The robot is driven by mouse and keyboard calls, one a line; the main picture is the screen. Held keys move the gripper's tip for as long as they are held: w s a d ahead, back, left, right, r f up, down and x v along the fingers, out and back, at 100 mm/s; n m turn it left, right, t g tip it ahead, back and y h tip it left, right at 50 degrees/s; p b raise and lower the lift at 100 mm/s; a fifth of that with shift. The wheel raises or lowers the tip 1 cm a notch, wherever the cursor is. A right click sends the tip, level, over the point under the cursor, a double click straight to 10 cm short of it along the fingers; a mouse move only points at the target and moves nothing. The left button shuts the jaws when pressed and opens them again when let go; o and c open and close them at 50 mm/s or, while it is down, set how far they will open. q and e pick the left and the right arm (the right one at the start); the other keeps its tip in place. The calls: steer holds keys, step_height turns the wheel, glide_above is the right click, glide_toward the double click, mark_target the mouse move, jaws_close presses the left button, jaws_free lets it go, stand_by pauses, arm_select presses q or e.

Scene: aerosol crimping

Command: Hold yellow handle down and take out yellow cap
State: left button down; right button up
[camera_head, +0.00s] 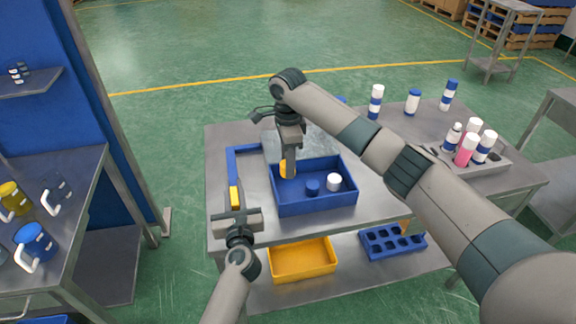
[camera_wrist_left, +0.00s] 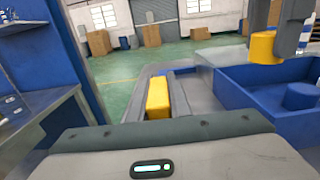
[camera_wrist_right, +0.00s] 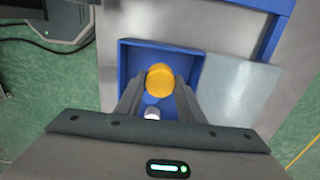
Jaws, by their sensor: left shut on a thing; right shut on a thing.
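My left gripper (camera_head: 236,212) is shut on the yellow handle (camera_head: 234,196), at the front of the blue lever left of the tray. The handle lies between the fingers in the left wrist view (camera_wrist_left: 158,98). My right gripper (camera_head: 289,152) points down and is shut on the yellow cap (camera_head: 286,170), held over the left part of the blue tray (camera_head: 318,207). The cap also shows between the fingers in the right wrist view (camera_wrist_right: 159,80). A blue cap (camera_head: 312,187) and a white cap (camera_head: 334,182) sit in the tray.
A yellow bin (camera_head: 302,263) and a blue rack (camera_head: 392,243) are on the lower shelf. A side table (camera_head: 80,200) with mugs stands left.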

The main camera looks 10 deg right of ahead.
arm_select(q)
steer(key=shift+s+f, duration=0.1)
steer(key=shift+f, duration=0.25)
steer(key=c, duration=1.6)
jaws_free()
steer(key=shift+o, duration=0.2)
steer(key=shift+r, duration=0.25)
steer(key=s, duration=1.2)
steer(key=shift+w, duration=0.1)
